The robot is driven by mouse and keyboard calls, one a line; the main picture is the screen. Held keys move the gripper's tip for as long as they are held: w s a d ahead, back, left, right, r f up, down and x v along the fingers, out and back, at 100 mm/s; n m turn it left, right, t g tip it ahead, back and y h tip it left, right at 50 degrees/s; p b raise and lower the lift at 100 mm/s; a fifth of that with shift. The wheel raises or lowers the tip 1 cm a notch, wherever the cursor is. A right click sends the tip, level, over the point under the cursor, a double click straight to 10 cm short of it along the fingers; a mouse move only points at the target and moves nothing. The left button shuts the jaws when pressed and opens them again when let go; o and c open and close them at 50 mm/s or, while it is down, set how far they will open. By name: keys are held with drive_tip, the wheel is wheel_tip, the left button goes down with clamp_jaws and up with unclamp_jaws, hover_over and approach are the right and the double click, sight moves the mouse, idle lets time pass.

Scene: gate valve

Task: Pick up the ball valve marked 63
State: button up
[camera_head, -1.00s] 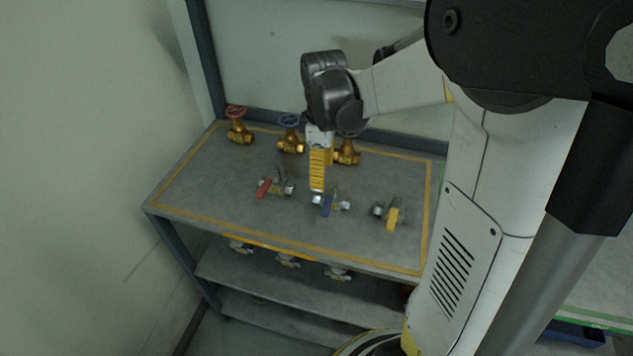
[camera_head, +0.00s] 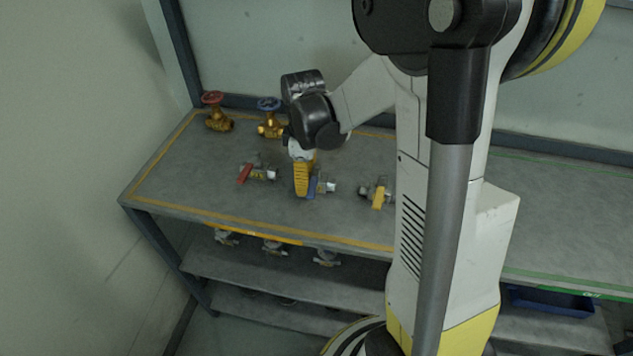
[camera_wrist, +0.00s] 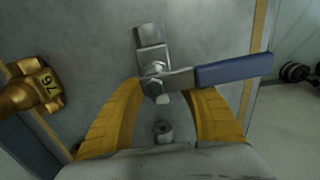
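Three ball valves lie in a row on the grey table: one with a red handle (camera_head: 245,174), one with a blue handle (camera_head: 312,186), one with a yellow handle (camera_head: 378,198). I can read no number on any of them. My yellow-fingered gripper (camera_head: 301,192) is down at the blue-handled valve and partly covers it. In the wrist view my gripper (camera_wrist: 168,92) is open, its fingers on either side of the silver valve body (camera_wrist: 152,52). The blue handle (camera_wrist: 235,69) extends right, past the right fingertip. Contact with the valve cannot be told.
Brass gate valves with a red wheel (camera_head: 213,98) and a blue wheel (camera_head: 268,104) stand behind the row. A brass valve with a yellow tag (camera_wrist: 47,82), seemingly 76, is at left in the wrist view. More valves (camera_head: 275,248) sit on the lower shelf.

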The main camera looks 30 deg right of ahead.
clamp_jaws()
drive_tip(key=shift+r, duration=0.15)
